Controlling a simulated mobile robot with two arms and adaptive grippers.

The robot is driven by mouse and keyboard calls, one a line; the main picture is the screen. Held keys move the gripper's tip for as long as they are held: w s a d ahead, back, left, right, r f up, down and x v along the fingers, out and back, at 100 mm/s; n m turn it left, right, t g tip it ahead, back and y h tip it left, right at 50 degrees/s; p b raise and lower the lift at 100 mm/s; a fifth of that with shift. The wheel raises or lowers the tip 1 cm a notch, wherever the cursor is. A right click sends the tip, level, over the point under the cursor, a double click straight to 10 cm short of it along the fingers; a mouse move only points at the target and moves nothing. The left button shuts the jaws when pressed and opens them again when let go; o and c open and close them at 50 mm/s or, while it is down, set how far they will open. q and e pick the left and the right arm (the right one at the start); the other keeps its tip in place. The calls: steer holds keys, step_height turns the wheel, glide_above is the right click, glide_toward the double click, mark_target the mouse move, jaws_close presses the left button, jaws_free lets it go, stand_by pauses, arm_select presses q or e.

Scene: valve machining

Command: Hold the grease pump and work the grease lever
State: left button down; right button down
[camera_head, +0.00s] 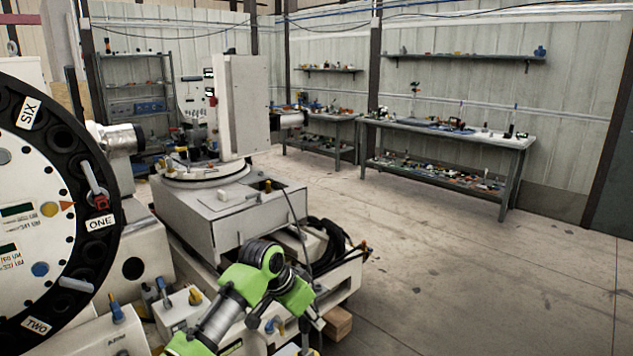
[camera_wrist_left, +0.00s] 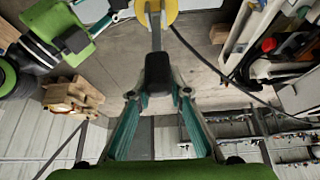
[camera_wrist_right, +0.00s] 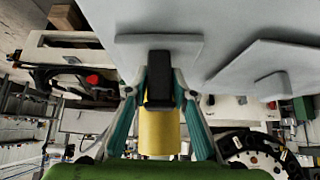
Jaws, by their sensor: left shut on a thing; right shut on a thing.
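My left gripper (camera_wrist_left: 158,75) is shut at the slim grey grease lever (camera_wrist_left: 156,36) in the left wrist view. The lever runs up from the dark fingertips towards a rounded yellow part (camera_wrist_left: 157,10) at the top edge. In the right wrist view my right gripper (camera_wrist_right: 158,80) is shut on the yellow cylindrical body of the grease pump (camera_wrist_right: 159,132); the dark fingertips cover its upper part. In the head view the green left arm reaches in at the bottom, and its fingertips and the lever are hard to make out. The right gripper is not in the head view.
A large black-rimmed tool disc (camera_head: 72,215) stands close on the left. A white machine (camera_head: 230,215) is beyond the left arm. Pale grey panels (camera_wrist_right: 225,30) are close to the right gripper. A workbench (camera_head: 450,135) stands far back. The floor at right is clear.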

mark_target(303, 334)
arm_select(q)
steer(key=shift+s+a+f, duration=0.1)
steer(key=shift+s+f, duration=0.1)
steer(key=shift+f, duration=0.2)
arm_select(e)
steer(key=shift+w+d+r, duration=0.2)
steer(key=shift+w, duration=0.05)
arm_select(q)
steer(key=shift+s+a+f, duration=0.2)
steer(key=shift+s+a, duration=0.35)
steer(key=shift+s, duration=0.1)
steer(key=shift+s+a+f, duration=0.15)
steer(key=shift+s+a, duration=0.35)
steer(key=shift+s, duration=0.15)
arm_select(e)
steer(key=shift+w+r, duration=0.1)
steer(key=shift+r, duration=0.05)
arm_select(q)
steer(key=shift+w+d+r, duration=0.2)
steer(key=shift+w+d, duration=0.6)
steer(key=shift+w, duration=0.2)
arm_select(e)
steer(key=shift+a, duration=0.15)
arm_select(q)
steer(key=shift+w+d+r, duration=0.2)
steer(key=shift+r, duration=0.05)
arm_select(e)
steer(key=shift+a, duration=0.1)
arm_select(q)
steer(key=shift+r, duration=0.1)
